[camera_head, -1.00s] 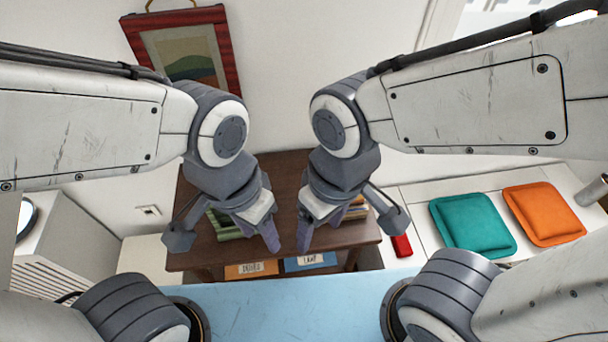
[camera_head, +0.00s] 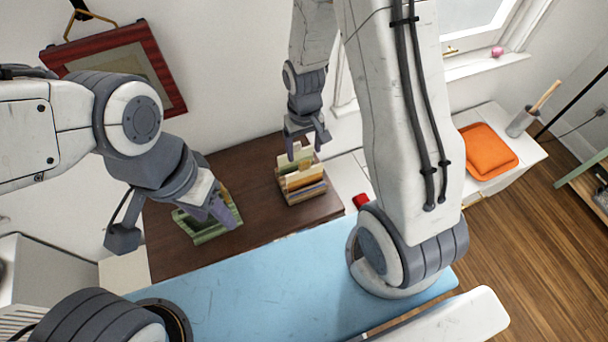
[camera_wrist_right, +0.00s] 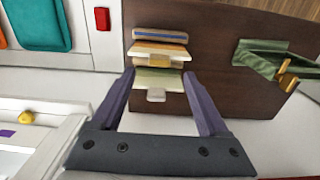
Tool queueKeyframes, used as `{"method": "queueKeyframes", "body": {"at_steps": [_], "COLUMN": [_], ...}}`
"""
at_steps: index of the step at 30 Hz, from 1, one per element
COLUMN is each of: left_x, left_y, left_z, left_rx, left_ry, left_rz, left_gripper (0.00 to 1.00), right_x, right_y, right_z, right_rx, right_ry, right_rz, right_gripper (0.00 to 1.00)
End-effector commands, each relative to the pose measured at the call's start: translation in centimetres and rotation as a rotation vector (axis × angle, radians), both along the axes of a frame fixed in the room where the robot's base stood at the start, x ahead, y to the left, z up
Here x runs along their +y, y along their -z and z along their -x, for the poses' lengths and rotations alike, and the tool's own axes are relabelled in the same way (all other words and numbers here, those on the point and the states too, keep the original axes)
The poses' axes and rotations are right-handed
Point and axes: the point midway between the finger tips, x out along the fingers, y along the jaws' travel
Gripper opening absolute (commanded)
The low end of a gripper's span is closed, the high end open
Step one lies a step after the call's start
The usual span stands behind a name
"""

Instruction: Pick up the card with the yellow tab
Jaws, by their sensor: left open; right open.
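A card box (camera_head: 302,188) with several upright cards stands on the dark brown table (camera_head: 262,160). My right gripper (camera_head: 304,148) is just above and behind it, open. In the right wrist view the fingers of my right gripper (camera_wrist_right: 158,72) spread either side of the near cards, with nothing clearly clamped. The nearest card (camera_wrist_right: 158,80) is pale green with a pale tab at its edge; a tan-orange card (camera_wrist_right: 158,55) lies behind it. I cannot tell which tab is yellow. My left gripper (camera_head: 222,216) is open over a green holder (camera_head: 205,232), partly hiding it.
A light blue surface (camera_head: 270,285) lies in front of the table. A small red item (camera_head: 361,200) and an orange cushion (camera_head: 486,150) rest on the white bench to the right. A red-framed picture (camera_head: 120,65) hangs on the wall. Bare tabletop separates the holder and card box.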

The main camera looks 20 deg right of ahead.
Motion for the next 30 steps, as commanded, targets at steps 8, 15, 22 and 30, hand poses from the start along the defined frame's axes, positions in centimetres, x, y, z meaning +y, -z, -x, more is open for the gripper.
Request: {"method": "queueKeyframes", "body": {"at_steps": [8, 15, 22, 30], "left_x": [0.0, 0.0, 0.0, 0.0], "left_y": [-0.7, -2.2, -2.4, -2.4], "left_z": [0.0, 0.0, 0.0, 0.0], "left_rx": [0.0, 0.0, 0.0, 0.0], "left_ry": [0.001, 0.004, 0.004, 0.004], "left_rz": [0.0, 0.0, 0.0, 0.0], "left_gripper": [0.5, 0.5, 0.5, 0.5], "right_x": [0.1, 0.0, 0.0, 0.0], "right_y": [1.7, 4.6, 6.3, 6.3], "right_z": [0.1, 0.2, 0.1, 0.1], "right_rx": [0.003, 0.004, 0.0, -0.001], "right_ry": [-0.002, -0.002, -0.002, -0.002], "right_rz": [0.0, 0.0, 0.0, 0.0], "right_gripper": [0.78, 0.78, 0.78, 0.55]}}
